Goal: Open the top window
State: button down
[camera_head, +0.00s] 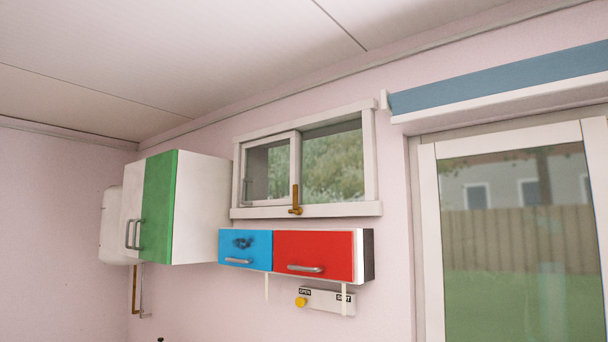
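The top window (333,163) is a small white-framed window high on the pink wall, above the blue and red drawers. Its left part is a separate framed pane (267,171) that sits at the left of the opening. A brass-coloured handle (296,200) stands at the lower right corner of this pane, with its long arm pointing up. Greenery shows through the glass on the right. I cannot tell from this view whether the pane is fully shut. My gripper is not in view.
A blue drawer (246,250) and a red drawer (313,256) hang below the window. A green-and-white cabinet (158,207) is at the left. A small panel (326,301) with a yellow knob is below. A large glazed door (515,230) stands at the right under a blue shelf (500,79).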

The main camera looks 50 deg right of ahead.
aim_at(294, 136)
jog(key=u, duration=0.5)
jog(key=k, duration=0.1)
jog(key=z, duration=1.8)
jog(key=k, duration=0.95)
jog(key=u, duration=0.1)
jog(key=i, duration=0.95)
